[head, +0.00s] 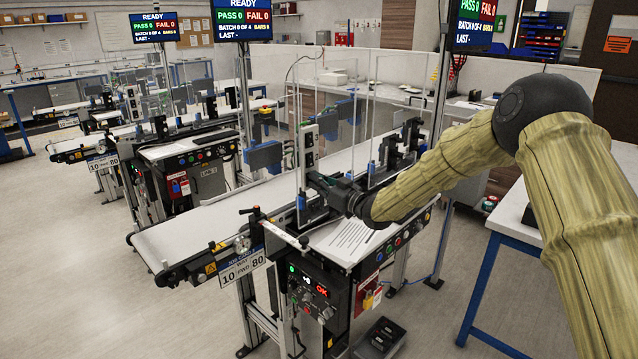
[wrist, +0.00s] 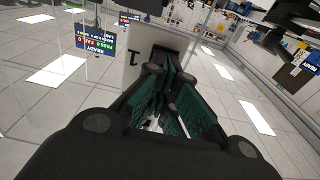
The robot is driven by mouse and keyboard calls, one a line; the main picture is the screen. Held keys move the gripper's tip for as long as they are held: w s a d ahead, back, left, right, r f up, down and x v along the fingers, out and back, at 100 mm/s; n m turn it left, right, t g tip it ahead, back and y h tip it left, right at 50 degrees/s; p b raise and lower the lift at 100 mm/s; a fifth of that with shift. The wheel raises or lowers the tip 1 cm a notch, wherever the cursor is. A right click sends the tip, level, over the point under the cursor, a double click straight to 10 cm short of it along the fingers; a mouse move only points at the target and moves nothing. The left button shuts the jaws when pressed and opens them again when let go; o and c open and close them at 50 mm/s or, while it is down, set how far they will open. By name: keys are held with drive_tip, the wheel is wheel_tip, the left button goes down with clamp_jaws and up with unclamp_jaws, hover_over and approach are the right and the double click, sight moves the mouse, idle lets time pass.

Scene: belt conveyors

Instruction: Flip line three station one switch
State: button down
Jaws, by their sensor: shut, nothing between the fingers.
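My gripper (head: 314,180) is shut and empty at the nearest conveyor (head: 200,232), beside the upright station post. In the wrist view its green-padded fingers (wrist: 163,65) come together in front of a pale panel (wrist: 145,62) marked "1". In the head view a narrow station box (head: 308,142) with dark round fittings stands just above the fingertips. I cannot tell whether the fingers touch it. The switch itself is not clear in either view; the fingers may cover it. The line number of this conveyor is not readable.
Clear upright panels (head: 345,120) and more station devices (head: 390,150) stand along the belt behind my gripper. A blue-legged table (head: 512,215) is at right. Open floor (head: 70,270) lies at left.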

drive_tip(key=b+v, duration=0.3)
drive_tip(key=v, duration=1.1)
drive_tip(key=shift+b, duration=0.35)
drive_tip(key=shift+s, duration=0.1)
